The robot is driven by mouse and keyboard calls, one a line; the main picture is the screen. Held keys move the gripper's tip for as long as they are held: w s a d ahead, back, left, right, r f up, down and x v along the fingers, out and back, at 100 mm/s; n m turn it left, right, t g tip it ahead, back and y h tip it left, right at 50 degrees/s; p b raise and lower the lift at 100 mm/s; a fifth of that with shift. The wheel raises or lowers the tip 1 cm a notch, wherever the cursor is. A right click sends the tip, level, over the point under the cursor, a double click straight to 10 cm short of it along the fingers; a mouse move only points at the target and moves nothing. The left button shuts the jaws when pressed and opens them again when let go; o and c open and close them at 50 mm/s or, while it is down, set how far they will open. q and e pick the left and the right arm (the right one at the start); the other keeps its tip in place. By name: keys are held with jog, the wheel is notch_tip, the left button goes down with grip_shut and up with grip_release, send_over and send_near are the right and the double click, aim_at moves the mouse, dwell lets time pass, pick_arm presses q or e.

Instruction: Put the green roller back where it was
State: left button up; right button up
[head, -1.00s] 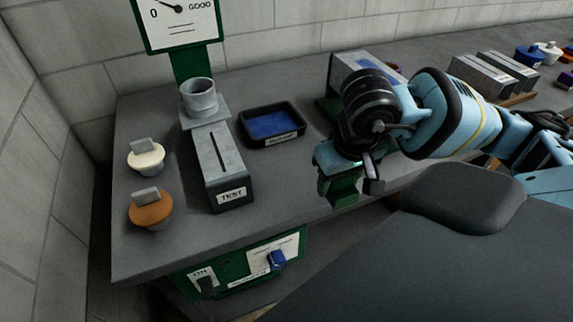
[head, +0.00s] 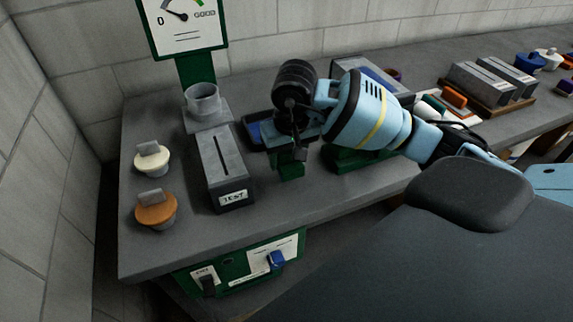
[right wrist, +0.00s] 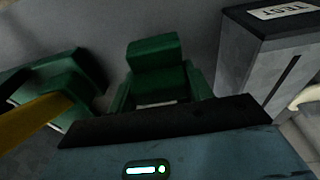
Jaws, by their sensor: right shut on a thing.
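My right gripper (head: 288,152) is above the bench, to the right of the grey TEST block. It is shut on the green roller (head: 290,171), whose green end shows below the jaws. In the right wrist view the green roller (right wrist: 153,65) shows as a blocky green piece just past the dark edge of my gripper. The jaws hide part of it. It looks held above the bench, but the exact gap cannot be told. My left gripper is not in view.
The grey TEST block (head: 222,170) stands left of my gripper. A blue-lined tray (head: 252,131) is behind it. A green base (head: 345,158) is to the right. White (head: 152,158) and orange (head: 156,210) knobs stand at left. The bench front is clear.

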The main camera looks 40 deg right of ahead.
aim_at(286, 167)
jog(key=shift+w+f, duration=0.15)
jog(key=shift+f, duration=0.75)
jog(key=shift+w+f, duration=0.1)
jog(key=shift+f, duration=0.75)
jog(key=shift+f, duration=0.1)
jog(key=shift+f, duration=0.15)
jog(key=o, duration=1)
jog(key=shift+c, duration=0.2)
jog(key=r, duration=0.4)
jog(key=s+r, duration=0.1)
jog(key=r, duration=0.7)
jog(key=shift+s+a+r+p, duration=0.2)
jog(key=shift+s+a+p, duration=0.1)
jog(key=shift+s, duration=0.1)
